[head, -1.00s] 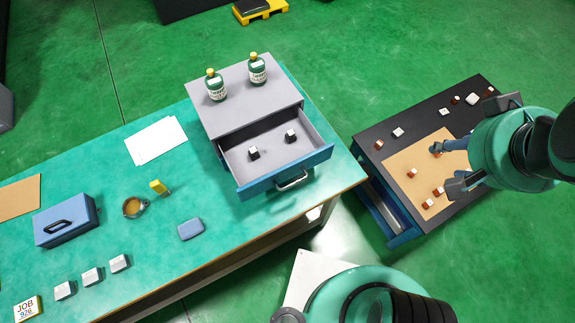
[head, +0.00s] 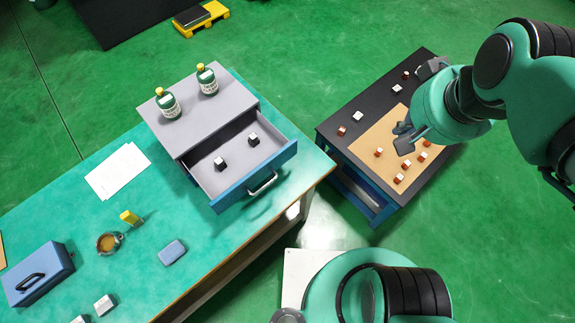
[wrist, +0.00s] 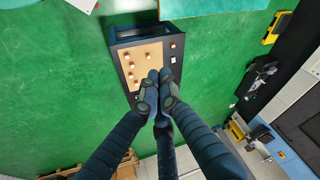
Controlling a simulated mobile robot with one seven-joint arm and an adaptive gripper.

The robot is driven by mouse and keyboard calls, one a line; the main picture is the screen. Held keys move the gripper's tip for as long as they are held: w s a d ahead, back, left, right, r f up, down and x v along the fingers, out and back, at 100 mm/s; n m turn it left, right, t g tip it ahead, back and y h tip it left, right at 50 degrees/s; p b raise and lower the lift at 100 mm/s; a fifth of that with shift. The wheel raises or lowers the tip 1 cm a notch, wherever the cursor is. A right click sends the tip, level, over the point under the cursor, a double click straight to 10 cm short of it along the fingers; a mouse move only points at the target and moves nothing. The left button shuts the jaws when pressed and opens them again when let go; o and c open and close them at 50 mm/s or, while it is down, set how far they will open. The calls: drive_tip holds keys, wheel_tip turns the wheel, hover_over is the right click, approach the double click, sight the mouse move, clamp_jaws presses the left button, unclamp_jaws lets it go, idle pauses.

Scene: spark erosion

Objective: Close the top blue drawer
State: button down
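The top blue drawer (head: 285,156) is pulled out of the grey cabinet (head: 215,107) on the teal workbench. Its blue front has a pale bar handle (head: 263,184) and faces the lower right. Two small black-and-white cubes lie inside: one cube (head: 220,163) to the left, the other cube (head: 253,139) to the right. My gripper (head: 402,137) is to the right of the drawer, above the black-topped side cabinet, apart from the handle and empty. In the wrist view its fingers (wrist: 158,76) are together. The drawer is not clearly visible in the wrist view.
Two green bottles with yellow caps (head: 167,104) (head: 207,79) stand on the grey cabinet. The workbench (head: 130,255) also holds a cup (head: 108,242), a blue box (head: 38,274) and papers (head: 118,171). The side cabinet (head: 338,129) carries a tan board with several small cubes. Green floor separates the two.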

drive_tip(key=w+a+f+m+g+y+p, duration=0.1)
drive_tip(key=w+a+f+m+y, duration=0.1)
drive_tip(key=f+m+y, duration=0.4)
drive_tip(key=w+a+f+m+g+y+p, duration=0.1)
drive_tip(key=a+f+m+y, duration=0.3)
drive_tip(key=f+m, duration=1.3)
drive_tip(key=w+a+f+m+g+y+p, duration=0.1)
drive_tip(key=w+a+f+m+g+y, duration=0.1)
drive_tip(key=f+m+y, duration=0.5)
wheel_tip(320, 180, down, 6)
drive_tip(key=w+m, duration=0.1)
drive_tip(key=m, duration=0.3)
drive_tip(key=shift+w+a+f+m+y, duration=0.2)
drive_tip(key=shift+a+m+y, duration=0.1)
drive_tip(key=shift+a, duration=0.1)
drive_tip(key=shift+a, duration=0.2)
drive_tip(key=b, duration=0.1)
approach(276, 165)
drive_tip(key=s+a, duration=0.1)
drive_tip(key=a, duration=0.2)
drive_tip(key=shift+w+a+f, duration=0.1)
drive_tip(key=shift+w+a, duration=0.55)
drive_tip(key=shift+a, duration=0.3)
